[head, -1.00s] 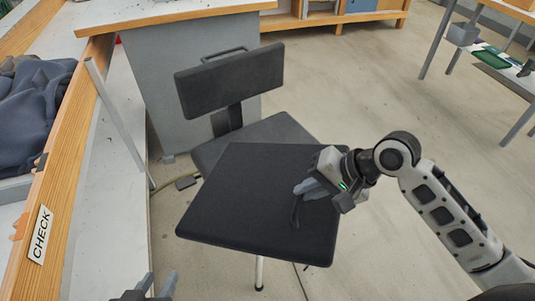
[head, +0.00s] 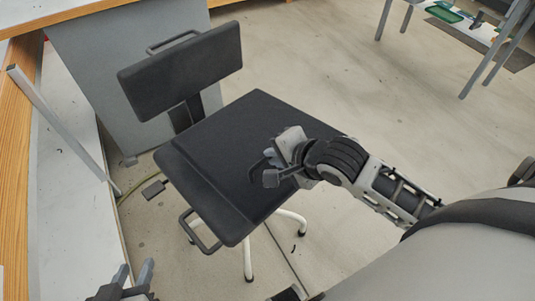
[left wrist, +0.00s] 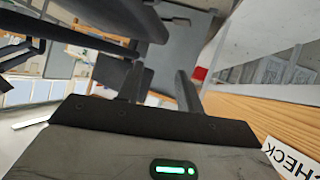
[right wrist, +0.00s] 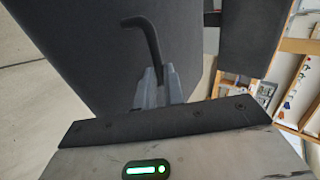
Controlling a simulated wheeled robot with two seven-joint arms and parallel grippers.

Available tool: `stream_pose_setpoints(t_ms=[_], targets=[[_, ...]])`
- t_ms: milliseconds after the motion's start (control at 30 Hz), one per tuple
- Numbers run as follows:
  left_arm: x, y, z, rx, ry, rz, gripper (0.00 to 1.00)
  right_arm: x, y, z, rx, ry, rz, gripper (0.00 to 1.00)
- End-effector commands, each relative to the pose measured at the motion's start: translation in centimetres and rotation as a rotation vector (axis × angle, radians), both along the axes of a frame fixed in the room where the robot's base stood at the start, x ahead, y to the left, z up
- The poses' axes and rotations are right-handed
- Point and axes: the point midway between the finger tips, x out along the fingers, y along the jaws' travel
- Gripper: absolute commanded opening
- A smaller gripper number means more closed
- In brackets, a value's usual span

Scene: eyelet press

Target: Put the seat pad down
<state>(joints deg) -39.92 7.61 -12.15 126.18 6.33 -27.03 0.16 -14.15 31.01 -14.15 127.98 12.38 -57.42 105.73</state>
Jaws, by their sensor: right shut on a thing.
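The black square seat pad (head: 245,115) is over the office chair, covering most of its seat. A strip of the chair seat (head: 195,188) shows along the pad's left side. I cannot tell whether the pad touches the seat. The black backrest (head: 180,72) stands behind it. My right gripper (head: 275,170) is above the pad's right part. In the right wrist view my right gripper (right wrist: 155,88) is shut on a dark bent strap (right wrist: 146,38) on the pad. My left gripper (head: 134,273) is open and empty at the bottom left; its spread fingers show in the left wrist view (left wrist: 160,85).
A workbench with a wooden edge (head: 14,150) runs along the left, with a slanted grey bar (head: 55,118) beside it. A grey cabinet (head: 85,60) stands behind the chair. The chair's white legs (head: 248,262) show below. The floor to the right is mostly clear.

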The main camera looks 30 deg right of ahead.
Motion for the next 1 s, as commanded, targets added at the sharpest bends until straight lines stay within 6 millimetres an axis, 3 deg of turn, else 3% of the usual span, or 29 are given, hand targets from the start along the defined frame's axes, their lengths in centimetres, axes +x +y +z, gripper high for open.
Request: stream_pose_setpoints(t_ms=[133, 233, 400, 633, 833, 1000], targets=[[-0.2, 0.0, -0.8, 0.002, 0.000, -0.001, 0.36, 3.5, -1.8, -1.8, -0.004, -0.006, -0.002, 0.00], [-0.1, -0.1, -1.0, 0.001, -0.011, -0.002, 0.36, 4.8, -2.5, -4.1, -0.002, -0.004, -0.001, 0.00], [0.0, -0.1, -0.9, 0.001, -0.025, -0.004, 0.36, 6.4, -3.2, -6.1, 0.000, -0.004, 0.000, 0.00], [0.0, -0.1, -0.8, 0.002, -0.035, -0.007, 0.36, 7.3, -3.7, -7.4, 0.001, -0.002, 0.001, 0.00], [0.0, -0.2, -1.5, 0.005, -0.038, -0.010, 0.36, 7.2, -3.7, -10.3, 0.000, 0.001, 0.001, 0.00], [-0.1, -0.2, -1.4, 0.005, -0.038, -0.013, 0.36, 7.2, -3.7, -10.4, 0.002, -0.001, 0.002, 0.00]])
